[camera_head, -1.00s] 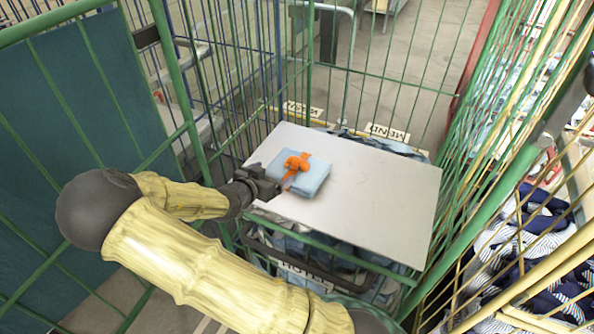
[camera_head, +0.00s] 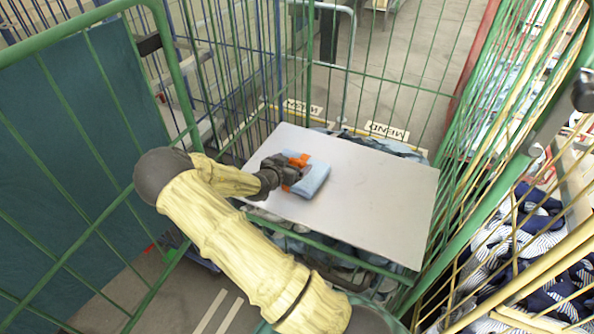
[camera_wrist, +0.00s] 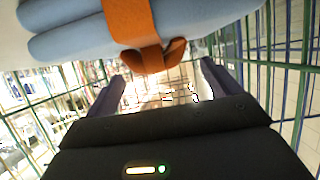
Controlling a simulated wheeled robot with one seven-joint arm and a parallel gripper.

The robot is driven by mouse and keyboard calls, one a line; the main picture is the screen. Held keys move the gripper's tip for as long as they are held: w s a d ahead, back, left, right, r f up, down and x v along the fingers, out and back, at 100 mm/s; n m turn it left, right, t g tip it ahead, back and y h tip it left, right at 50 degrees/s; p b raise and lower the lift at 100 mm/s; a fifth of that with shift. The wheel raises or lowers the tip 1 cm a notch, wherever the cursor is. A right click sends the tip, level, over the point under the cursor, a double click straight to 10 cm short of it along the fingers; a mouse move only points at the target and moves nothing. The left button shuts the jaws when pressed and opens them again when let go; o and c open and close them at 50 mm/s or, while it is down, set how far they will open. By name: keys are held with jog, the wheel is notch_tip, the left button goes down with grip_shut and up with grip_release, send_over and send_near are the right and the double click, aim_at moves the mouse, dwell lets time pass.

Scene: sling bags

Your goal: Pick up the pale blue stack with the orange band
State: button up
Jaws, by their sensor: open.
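The pale blue folded stack (camera_head: 315,179) lies on a pale board, with an orange band (camera_head: 299,160) around it. My gripper (camera_head: 294,173) is at the stack's left side, partly hiding the stack and band. In the wrist view, the stack (camera_wrist: 75,38) fills the top, and the band's loops (camera_wrist: 150,58) hang toward the space between the fingers. My gripper (camera_wrist: 162,84) has its two dark fingers wide apart with nothing clamped between them. Whether a finger touches the stack I cannot tell.
The board (camera_head: 385,195) is bare to the right of the stack. Green cage bars (camera_head: 455,215) stand close at the right, and a green-framed panel (camera_head: 75,150) stands at the left. Blue cloth lies below the board. Striped cloths (camera_head: 530,240) lie at the lower right.

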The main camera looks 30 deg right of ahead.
aim_at(296, 161)
jog(key=shift+w+d+p, duration=0.1)
jog(key=shift+d+p, duration=0.2)
jog(key=shift+p, duration=0.05)
jog(key=shift+f+p+x, duration=0.25)
jog(key=shift+p+x, duration=0.9)
jog(key=shift+x, duration=1.2)
jog(key=shift+a, duration=0.1)
jog(key=shift+r, duration=0.1)
jog(key=c, duration=1.5)
notch_tip(296, 161, up, 10)
jog(key=b, duration=0.3)
